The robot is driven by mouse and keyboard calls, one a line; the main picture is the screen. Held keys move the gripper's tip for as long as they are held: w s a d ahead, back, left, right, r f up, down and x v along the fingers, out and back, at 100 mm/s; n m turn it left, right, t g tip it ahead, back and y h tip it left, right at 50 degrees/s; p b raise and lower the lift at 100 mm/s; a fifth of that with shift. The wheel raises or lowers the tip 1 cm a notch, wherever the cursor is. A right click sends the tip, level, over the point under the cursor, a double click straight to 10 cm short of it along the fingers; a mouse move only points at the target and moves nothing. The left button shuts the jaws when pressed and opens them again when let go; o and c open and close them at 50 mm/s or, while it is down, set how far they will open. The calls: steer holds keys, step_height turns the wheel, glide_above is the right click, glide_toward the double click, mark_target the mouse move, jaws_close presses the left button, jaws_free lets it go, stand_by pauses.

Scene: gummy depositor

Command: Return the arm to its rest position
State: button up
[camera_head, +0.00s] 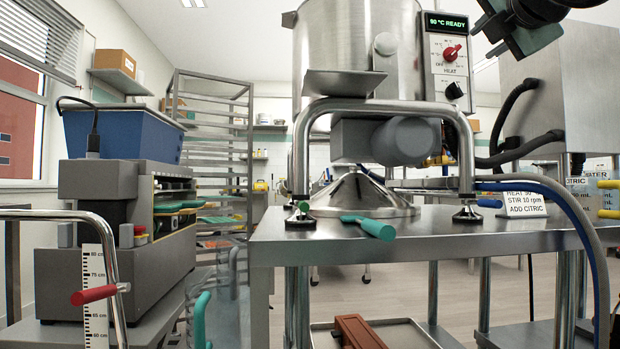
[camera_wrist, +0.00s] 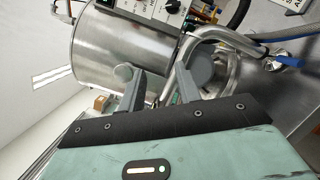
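My gripper (camera_head: 492,38) shows at the top right of the head view, dark with a teal part, raised in the air beside the control box. In the wrist view its two grey fingers (camera_wrist: 160,88) stand apart with a gap between them. I see nothing held between them. The steel kettle (camera_wrist: 112,55) lies beyond the fingers in the wrist view. How far the fingers are from it I cannot tell.
The kettle (camera_head: 345,40) stands on a tubular frame over a steel table (camera_head: 400,245). A steel cabinet (camera_head: 560,90) with black hoses is at the right. A depositor machine (camera_head: 130,215) with a blue hopper (camera_head: 125,133) is at the left.

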steer(key=w+a+f+m+g+y, duration=0.1)
steer(key=a+f+m+g, duration=0.15)
steer(key=a+f, duration=0.45)
steer(key=w+a+f+m+g+y, duration=0.1)
steer(key=a+f+g+y, duration=0.15)
steer(key=f, duration=0.95)
steer(key=s+a+f+m+g+p, duration=0.1)
steer(key=s+a+f+m+g, duration=0.15)
steer(key=f, duration=0.55)
steer(key=s+a+f+m+g+p, duration=0.1)
steer(key=s+a+f+g, duration=0.2)
steer(key=f, duration=0.5)
steer(key=s+f+m+g+p, duration=0.2)
steer(key=s+f+m+g, duration=0.7)
steer(key=s+f, duration=1.4)
step_height(320, 180, up, 39)
steer(key=p, duration=3.7)
steer(key=shift+a+r+h, duration=0.15)
steer(key=shift+a+h, duration=0.05)
steer(key=shift+h, duration=0.25)
steer(key=shift+s+t, duration=0.1)
steer(key=shift+t, duration=0.15)
